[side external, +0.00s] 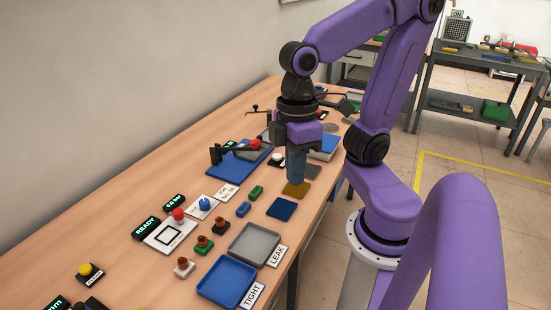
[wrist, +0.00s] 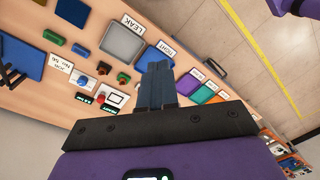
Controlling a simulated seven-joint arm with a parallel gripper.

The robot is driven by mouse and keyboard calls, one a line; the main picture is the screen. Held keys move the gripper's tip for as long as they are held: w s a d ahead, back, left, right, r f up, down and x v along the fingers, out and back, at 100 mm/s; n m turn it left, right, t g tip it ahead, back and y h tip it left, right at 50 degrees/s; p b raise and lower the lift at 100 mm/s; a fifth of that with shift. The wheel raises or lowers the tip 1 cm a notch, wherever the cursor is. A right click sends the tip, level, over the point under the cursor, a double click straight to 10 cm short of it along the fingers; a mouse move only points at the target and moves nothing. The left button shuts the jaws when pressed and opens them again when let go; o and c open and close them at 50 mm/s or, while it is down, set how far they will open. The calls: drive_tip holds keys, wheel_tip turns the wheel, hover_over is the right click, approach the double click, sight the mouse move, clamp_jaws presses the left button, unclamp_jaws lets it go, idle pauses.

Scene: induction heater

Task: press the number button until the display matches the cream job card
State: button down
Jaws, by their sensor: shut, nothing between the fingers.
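My gripper (side external: 296,178) is shut and empty, pointing down above the far half of the bench. Its closed fingers also show in the wrist view (wrist: 157,90). A yellow button (side external: 86,269) on a black box stands at the near left, well away from my gripper. A dark display (side external: 57,304) with green characters is cut off at the lower left. I cannot tell which button is the number button.
A READY display (side external: 146,228) and a red button (side external: 179,214) stand near the wall. A grey tray (side external: 254,244) and a blue tray (side external: 227,282) lie at the front edge. Small coloured connectors stand between. A blue fixture (side external: 240,163) lies left of my gripper.

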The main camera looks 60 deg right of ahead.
drive_tip(key=w+d+m+y, duration=0.3)
drive_tip(key=w+m, duration=0.9)
drive_tip(key=w, duration=0.1)
drive_tip(key=w+d+m+t+y, duration=0.2)
drive_tip(key=w+d+m+t, duration=0.2)
drive_tip(key=w+d+m, duration=0.8)
drive_tip(key=s+d+m+t+h, duration=0.1)
drive_tip(key=d+m+t+h, duration=0.3)
drive_tip(key=d, duration=0.9)
drive_tip(key=s+d+m+t, duration=0.1)
drive_tip(key=d+m, duration=0.6)
drive_tip(key=d, duration=0.6)
wheel_tip(320, 180, down, 16)
drive_tip(key=shift+w+n, duration=0.2)
drive_tip(key=shift+n, duration=0.1)
